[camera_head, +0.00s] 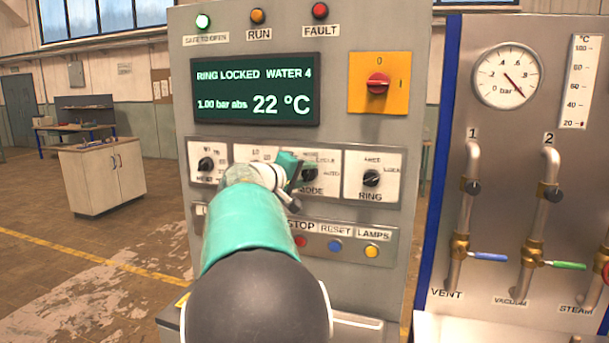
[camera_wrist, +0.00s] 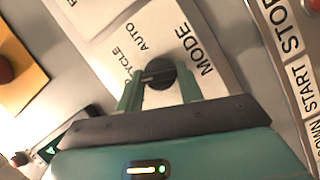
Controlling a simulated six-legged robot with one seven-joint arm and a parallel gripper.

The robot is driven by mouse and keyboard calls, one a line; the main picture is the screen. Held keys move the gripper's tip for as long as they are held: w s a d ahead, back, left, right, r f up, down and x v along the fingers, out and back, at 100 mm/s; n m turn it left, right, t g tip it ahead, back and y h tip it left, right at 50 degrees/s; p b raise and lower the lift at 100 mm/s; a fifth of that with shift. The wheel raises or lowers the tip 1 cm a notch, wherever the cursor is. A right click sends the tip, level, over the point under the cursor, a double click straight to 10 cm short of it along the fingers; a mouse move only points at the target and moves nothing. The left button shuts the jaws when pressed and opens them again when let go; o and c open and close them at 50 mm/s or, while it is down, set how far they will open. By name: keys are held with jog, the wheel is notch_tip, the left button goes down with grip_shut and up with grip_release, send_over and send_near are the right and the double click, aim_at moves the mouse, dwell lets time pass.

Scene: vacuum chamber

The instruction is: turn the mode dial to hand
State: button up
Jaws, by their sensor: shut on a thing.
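The mode dial (camera_wrist: 158,82) is a dark round knob on a white plate marked MODE, with AUTO and CYCLE printed beside it. It also shows in the head view (camera_head: 309,173), partly covered by my arm. My gripper (camera_wrist: 160,84) has its two green fingers on either side of the knob and is shut on it. In the head view my gripper (camera_head: 294,168) reaches the panel from the front. The hand marking cannot be read, and the dial's exact setting is hard to tell.
The ring dial (camera_head: 371,177) is close on the right, and the heat dial (camera_head: 206,164) is on the left. Below are red, blue and yellow buttons (camera_head: 335,245). The display (camera_head: 255,89) reads RING LOCKED. Pipes with valve levers (camera_head: 490,257) stand at right.

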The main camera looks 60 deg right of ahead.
jog(key=shift+a+f+n+g+h, duration=0.1)
jog(key=shift+n+g+h, duration=0.2)
jog(key=shift+n, duration=0.65)
jog(key=shift+f+n+g+h, duration=0.15)
jog(key=shift+n+h, duration=0.25)
jog(key=shift+n, duration=0.55)
jog(key=shift+r, duration=0.1)
jog(key=o, duration=1)
jog(key=v, duration=1.3)
jog(key=shift+w+a, duration=0.1)
jog(key=shift+a, duration=0.3)
jog(key=s+a+f+n+t+y, duration=0.1)
jog(key=a+f+t+y, duration=0.2)
jog(key=a, duration=1.1)
jog(key=s+a+f+n+t+y, duration=0.1)
jog(key=s+a+f+t+y, duration=0.1)
jog(key=a+f+y, duration=0.6)
jog(key=s+a+f+t+y, duration=0.1)
jog(key=a+f+t+y, duration=0.4)
jog(key=a+f, duration=0.6)
jog(key=shift+s+a+f+n+y, duration=0.15)
jog(key=shift+a+y, duration=0.1)
jog(key=shift+a, duration=1.65)
jog(key=shift+s+a+f+n+y, duration=0.1)
jog(key=shift+a+y, duration=0.1)
jog(key=shift+a, duration=1.65)
jog(key=shift+s+a+f+n+y, duration=0.15)
jog(key=shift+a+y, duration=0.1)
jog(key=shift+a, duration=1.65)
